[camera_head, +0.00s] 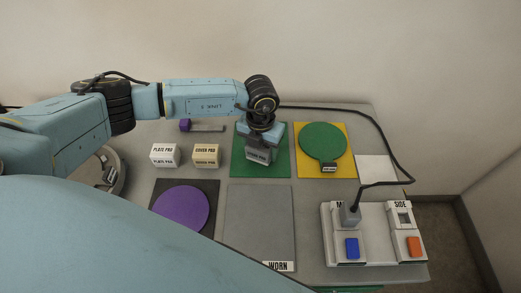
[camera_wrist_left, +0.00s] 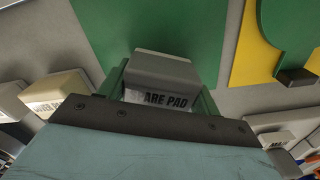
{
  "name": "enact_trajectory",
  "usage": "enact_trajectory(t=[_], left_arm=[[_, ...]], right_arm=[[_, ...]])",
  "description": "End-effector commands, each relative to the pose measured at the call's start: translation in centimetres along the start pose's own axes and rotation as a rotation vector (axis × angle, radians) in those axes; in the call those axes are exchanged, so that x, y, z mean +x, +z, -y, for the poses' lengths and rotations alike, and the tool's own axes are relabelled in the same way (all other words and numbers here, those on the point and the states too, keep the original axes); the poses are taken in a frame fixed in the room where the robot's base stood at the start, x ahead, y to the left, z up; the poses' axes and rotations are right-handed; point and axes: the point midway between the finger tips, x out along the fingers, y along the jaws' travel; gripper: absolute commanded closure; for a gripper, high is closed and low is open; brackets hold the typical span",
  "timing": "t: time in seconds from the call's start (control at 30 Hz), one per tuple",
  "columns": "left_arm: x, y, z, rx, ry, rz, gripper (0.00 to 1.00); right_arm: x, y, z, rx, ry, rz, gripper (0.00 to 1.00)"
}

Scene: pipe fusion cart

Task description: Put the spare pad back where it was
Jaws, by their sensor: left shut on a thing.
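The spare pad (camera_head: 258,156) is a small grey-white block with a dark label. My left gripper (camera_head: 259,146) is shut on it over the green mat (camera_head: 277,167). In the left wrist view the spare pad (camera_wrist_left: 162,72) sits between the two green fingers, its label partly hidden by the gripper body. I cannot tell whether the pad touches the mat. My right gripper is not in view.
The plate pad (camera_head: 164,156) and cover pad (camera_head: 206,155) stand left of the green mat. A yellow mat (camera_head: 347,168) with a green disc (camera_head: 323,141) lies to the right. A grey "WORN" mat (camera_head: 259,220) is bare in front. A cabled switch unit (camera_head: 375,240) stands front right.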

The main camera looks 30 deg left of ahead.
Motion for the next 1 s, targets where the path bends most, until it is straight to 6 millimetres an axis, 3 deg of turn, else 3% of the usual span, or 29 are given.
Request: enact_trajectory(t=[0.1, 0.47, 0.5, 0.63, 1.0], left_arm=[[1.25, -0.01, 0.03, 0.0, 0.0, 0.0, 0.58], [1.74, 0.01, 0.01, 0.0, 0.0, 0.001, 0.58], [1.63, 0.01, 0.01, 0.001, 0.0, 0.001, 0.32], [1.58, 0.01, 0.01, 0.001, 0.0, 0.001, 0.15], [1.01, 0.01, 0.01, 0.001, 0.0, 0.001, 0.15]], right_arm=[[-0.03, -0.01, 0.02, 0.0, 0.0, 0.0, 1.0], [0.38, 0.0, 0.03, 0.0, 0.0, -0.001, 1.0], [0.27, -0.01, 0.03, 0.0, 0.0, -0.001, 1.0], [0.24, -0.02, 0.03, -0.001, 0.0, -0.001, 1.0], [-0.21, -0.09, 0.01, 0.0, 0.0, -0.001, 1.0]])
